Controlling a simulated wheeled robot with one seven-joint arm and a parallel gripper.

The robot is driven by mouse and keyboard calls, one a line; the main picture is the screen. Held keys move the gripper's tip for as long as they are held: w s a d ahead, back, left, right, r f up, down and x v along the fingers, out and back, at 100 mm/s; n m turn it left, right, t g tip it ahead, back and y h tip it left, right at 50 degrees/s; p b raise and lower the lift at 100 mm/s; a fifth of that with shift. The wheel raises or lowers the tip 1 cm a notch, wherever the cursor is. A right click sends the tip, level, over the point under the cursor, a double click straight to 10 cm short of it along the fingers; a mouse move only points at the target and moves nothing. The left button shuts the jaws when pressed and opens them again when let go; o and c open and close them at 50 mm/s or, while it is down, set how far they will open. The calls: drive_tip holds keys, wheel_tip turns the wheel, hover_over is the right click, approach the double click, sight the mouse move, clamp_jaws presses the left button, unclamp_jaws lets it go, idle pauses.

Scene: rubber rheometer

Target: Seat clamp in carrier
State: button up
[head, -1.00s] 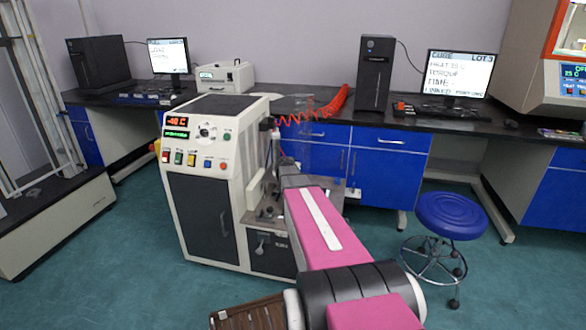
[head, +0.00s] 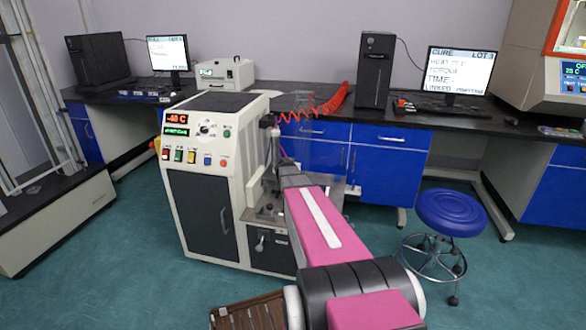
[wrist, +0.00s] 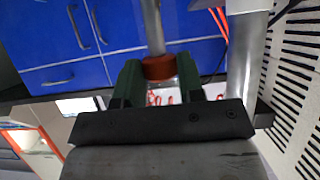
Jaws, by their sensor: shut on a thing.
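In the wrist view my gripper (wrist: 158,82) has its two dark green fingers shut on a reddish-brown piece (wrist: 158,68). A grey metal rod (wrist: 152,25) meets this piece from above in the picture. Whether the held piece is the clamp, and whether it touches the rod or only overlaps it, I cannot tell. In the head view my pink and black arm reaches to the right side of the cream machine (head: 208,112). My gripper and most of the work area there are hidden by the arm. I cannot pick out the carrier for certain.
A thick pale post (wrist: 245,60) stands close to the right finger in the wrist view, beside a slotted white panel (wrist: 298,90). Blue cabinets (head: 385,178) with a dark benchtop stand behind the machine. A blue stool (head: 451,213) is at right, with open floor around it.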

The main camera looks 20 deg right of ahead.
drive_tip(key=shift+f, duration=0.15)
drive_tip(key=o, duration=1)
drive_tip(key=v, duration=1.1)
drive_tip(key=s+a+f+n+g+y, duration=0.3)
drive_tip(key=s+a+f+g, duration=0.2)
drive_tip(key=s+a, duration=0.4)
drive_tip(key=s+a+f+n+g+y, duration=0.3)
drive_tip(key=s+a, duration=0.6)
drive_tip(key=s, duration=0.7)
wheel_tip(320, 180, down, 3)
drive_tip(key=shift+s+f+n+g+y, duration=0.15)
drive_tip(key=shift+s+n+g+y, duration=0.3)
drive_tip(key=shift+g, duration=0.65)
